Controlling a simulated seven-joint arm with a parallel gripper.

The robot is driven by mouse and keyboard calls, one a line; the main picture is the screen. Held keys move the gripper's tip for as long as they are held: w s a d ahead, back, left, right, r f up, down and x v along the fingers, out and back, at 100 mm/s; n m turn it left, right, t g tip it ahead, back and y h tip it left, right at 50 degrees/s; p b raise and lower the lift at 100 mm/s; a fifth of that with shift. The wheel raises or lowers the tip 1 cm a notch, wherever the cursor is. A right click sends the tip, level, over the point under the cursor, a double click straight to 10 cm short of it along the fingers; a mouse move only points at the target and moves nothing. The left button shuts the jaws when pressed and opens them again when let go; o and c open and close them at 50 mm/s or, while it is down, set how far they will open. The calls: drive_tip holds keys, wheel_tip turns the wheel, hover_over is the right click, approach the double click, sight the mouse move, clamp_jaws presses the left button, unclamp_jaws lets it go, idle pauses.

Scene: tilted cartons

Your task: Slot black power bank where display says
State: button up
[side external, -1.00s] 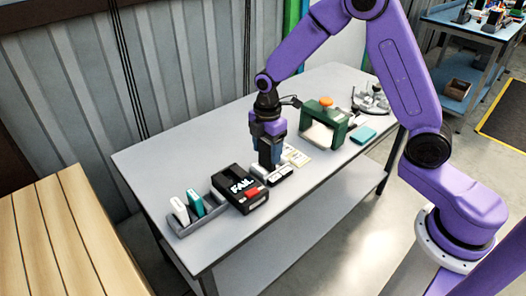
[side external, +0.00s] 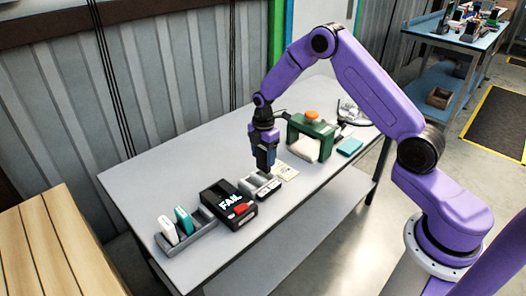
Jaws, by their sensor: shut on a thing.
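My gripper (side external: 265,166) points down above the right-hand grey rack (side external: 271,190) and is shut. The thing in its jaws is dark and small, taken to be the black power bank; its outline hardly stands apart from the dark fingers. A black box (side external: 228,205) has a lit display (side external: 228,199) reading FAIL and a red part on its front right. It sits between the right-hand rack and the left-hand grey rack (side external: 204,233). In the left-hand rack stand a white power bank (side external: 167,224) and a teal power bank (side external: 183,220), with space to their right.
A green frame (side external: 297,129) with an orange knob (side external: 312,114) stands farther right on the table. A teal block (side external: 350,146) lies beside it. A pale yellow paper (side external: 286,172) lies near the right-hand rack. The back left of the tabletop is clear.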

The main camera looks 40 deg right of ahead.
sight(263, 166)
drive_tip(key=shift+f, duration=2.4)
drive_tip(key=shift+f, duration=0.25)
drive_tip(key=o, duration=1.1)
drive_tip(key=c, duration=0.3)
drive_tip(key=shift+r, duration=4.05)
